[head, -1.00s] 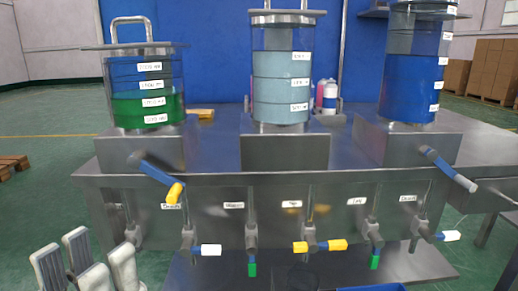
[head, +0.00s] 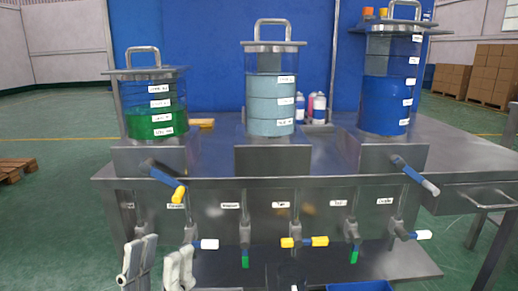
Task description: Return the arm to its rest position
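My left gripper (head: 160,264) shows at the bottom left, in front of the metal bench (head: 330,206). Its pale fingers stand apart with a gap between them, and I see nothing held there. The fingers are near the white-handled valve (head: 209,244) in the picture; whether they touch it I cannot tell. The rest of the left arm is below the frame. My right gripper is not in view.
Tanks of green (head: 157,124), pale blue-grey (head: 270,108) and blue (head: 386,105) liquid stand on the bench. Several valves with coloured handles line its front. A blue tray (head: 360,287) and a dark clear vessel (head: 290,278) are low down. Cardboard boxes (head: 493,75) stand far right.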

